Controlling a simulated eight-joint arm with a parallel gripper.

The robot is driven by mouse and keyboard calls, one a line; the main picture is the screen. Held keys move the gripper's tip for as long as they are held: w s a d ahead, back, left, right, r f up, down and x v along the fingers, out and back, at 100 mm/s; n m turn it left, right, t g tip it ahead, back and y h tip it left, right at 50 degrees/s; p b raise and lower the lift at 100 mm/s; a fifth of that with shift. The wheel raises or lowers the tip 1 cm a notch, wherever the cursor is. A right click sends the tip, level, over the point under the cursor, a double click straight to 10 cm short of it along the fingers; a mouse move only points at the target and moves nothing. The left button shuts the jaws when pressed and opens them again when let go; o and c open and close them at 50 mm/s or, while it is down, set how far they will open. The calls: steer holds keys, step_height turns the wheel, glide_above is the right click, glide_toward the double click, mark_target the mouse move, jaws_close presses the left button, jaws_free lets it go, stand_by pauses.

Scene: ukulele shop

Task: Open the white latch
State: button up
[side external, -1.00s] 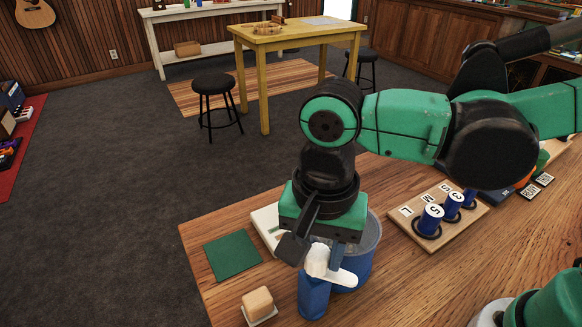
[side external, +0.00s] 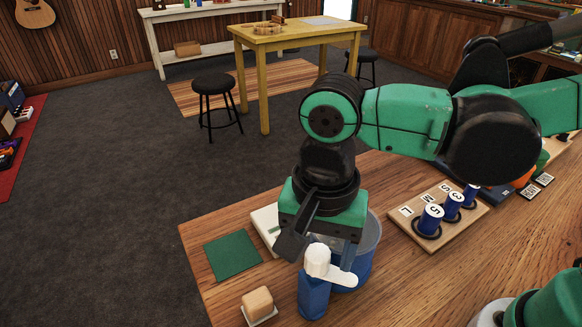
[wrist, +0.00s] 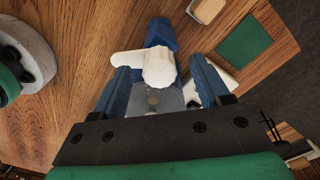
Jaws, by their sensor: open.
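The white latch (side external: 317,262) is a rounded white knob with a lever pointing right, on top of a blue body (side external: 314,298) near the table's front edge. In the wrist view the latch (wrist: 157,68) lies between the fingertips, with its lever pointing left toward one finger. My gripper (side external: 323,246) is open and points down at the latch from just above and behind it. In the wrist view its two blue fingers (wrist: 160,72) stand apart on either side of the knob. I cannot tell whether either finger touches the latch.
A blue bucket (side external: 363,262) stands close behind the latch. A small tan block (side external: 257,301) on a white base and a green mat (side external: 232,255) lie to the left. A wooden board (side external: 437,224) with blue labelled pegs lies to the right. Bare wood shows between them.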

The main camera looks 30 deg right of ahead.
mark_target(318, 251)
steer(key=shift+r, duration=2.65)
steer(key=w+d+n+t, duration=0.1)
steer(key=d, duration=0.2)
steer(key=w+d+f+n+t, duration=0.1)
steer(key=d, duration=0.2)
steer(key=w+d+n+t+y, duration=0.1)
steer(key=d+n, duration=0.1)
steer(key=d, duration=0.1)
steer(key=shift+w+f, duration=0.3)
steer(key=shift+f, duration=0.05)
steer(key=d+f+n+t+h, duration=0.1)
steer(key=d+n+t, duration=0.3)
steer(key=d, duration=0.5)
steer(key=shift+w+f+n, duration=0.4)
steer(key=shift+w+n, duration=0.05)
steer(key=shift+n, duration=0.15)
